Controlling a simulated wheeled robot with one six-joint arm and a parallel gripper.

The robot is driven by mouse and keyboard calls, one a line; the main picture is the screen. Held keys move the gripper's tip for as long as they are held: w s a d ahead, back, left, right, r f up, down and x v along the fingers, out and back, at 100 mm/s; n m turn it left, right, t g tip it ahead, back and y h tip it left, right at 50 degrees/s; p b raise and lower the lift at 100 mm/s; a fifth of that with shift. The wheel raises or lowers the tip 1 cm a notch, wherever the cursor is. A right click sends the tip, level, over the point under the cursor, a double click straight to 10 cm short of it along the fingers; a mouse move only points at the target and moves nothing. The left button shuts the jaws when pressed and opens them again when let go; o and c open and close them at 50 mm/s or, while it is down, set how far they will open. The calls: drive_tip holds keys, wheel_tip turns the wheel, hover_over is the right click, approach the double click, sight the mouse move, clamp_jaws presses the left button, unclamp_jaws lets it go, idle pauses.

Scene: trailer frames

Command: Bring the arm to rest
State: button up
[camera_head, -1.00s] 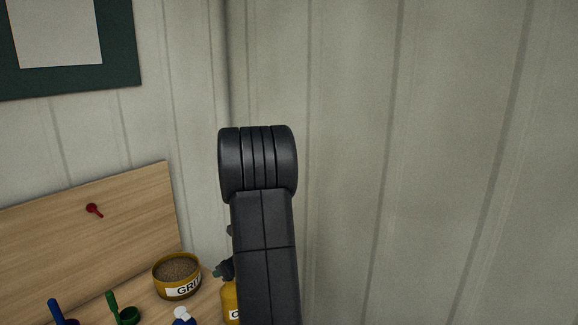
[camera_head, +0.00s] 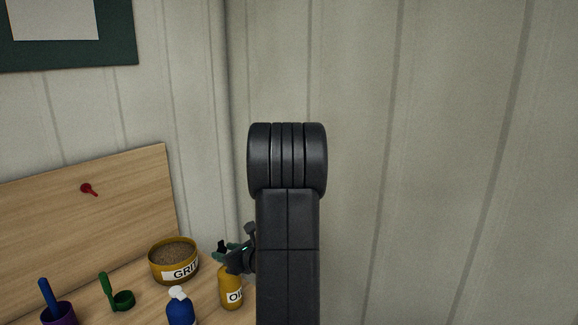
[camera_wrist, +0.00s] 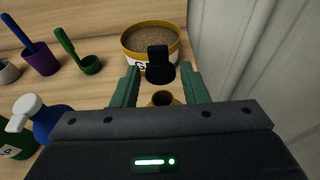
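My gripper (camera_wrist: 160,82) shows in the wrist view with its two green fingers spread apart. A gap shows between each finger and the black part (camera_wrist: 160,64) seen between them, so it looks open and empty. Below that black part is a small yellow thing with a dark opening (camera_wrist: 163,98). I cannot tell whether the two belong together. In the head view, my dark arm stands upright in the middle. My gripper (camera_head: 226,250) shows small at its left, by the top of the yellow oil bottle (camera_head: 231,288). The arm hides part of that area.
The wooden bench carries a grit bowl (camera_head: 174,262), a blue bottle (camera_head: 180,309), a green scoop (camera_head: 122,299) and a purple cup (camera_head: 60,314). A red peg (camera_head: 88,189) is on the backboard (camera_head: 70,215). The ribbed wall (camera_head: 450,160) is close on the right.

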drive_tip(key=shift+s+d+f+t+y+b, duration=0.15)
drive_tip(key=shift+f+t+y+b, duration=0.25)
drive_tip(key=shift+b, duration=0.8)
drive_tip(key=shift+d+f+t+y+b, duration=0.25)
drive_tip(key=shift+y+b, duration=0.35)
drive_tip(key=shift+b, duration=0.6)
drive_tip(key=shift+a+r+b, duration=0.1)
drive_tip(key=shift+r+b, duration=0.1)
drive_tip(key=shift+b, duration=0.25)
drive_tip(key=shift+r+t+y, duration=0.15)
drive_tip(key=shift+t+y, duration=0.1)
drive_tip(key=shift+y, duration=0.05)
drive_tip(key=shift+s, duration=0.1)
